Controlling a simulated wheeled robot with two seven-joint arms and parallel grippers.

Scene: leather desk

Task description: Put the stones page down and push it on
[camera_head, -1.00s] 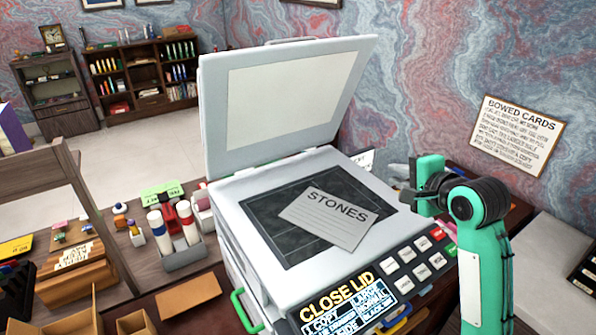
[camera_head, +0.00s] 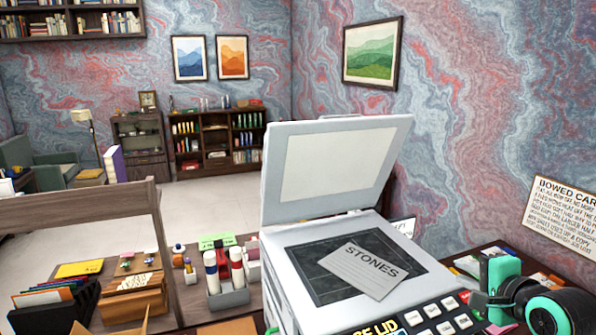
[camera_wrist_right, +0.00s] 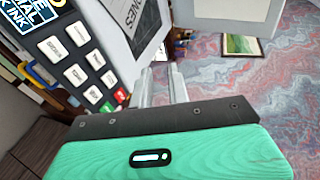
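The stones page (camera_head: 370,272), a pale sheet headed STONES, lies face up and askew on the dark glass (camera_head: 327,283) of the copier, its right part past the glass edge. It also shows in the right wrist view (camera_wrist_right: 143,25). The copier lid (camera_head: 335,165) stands raised. Keys (camera_head: 432,311) line the copier's front; the display (camera_head: 376,329) is mostly cut off. My right gripper (camera_head: 500,272) is right of the copier, apart from the page. In the right wrist view its two grey fingers (camera_wrist_right: 161,86) have a narrow empty gap. My left gripper is not in view.
A bowed cards sign (camera_head: 563,210) hangs on the right wall. A caddy of bottles (camera_head: 228,297) stands left of the copier, with a wooden organiser (camera_head: 135,305) further left. Small items (camera_head: 468,264) lie on the desk behind my right gripper.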

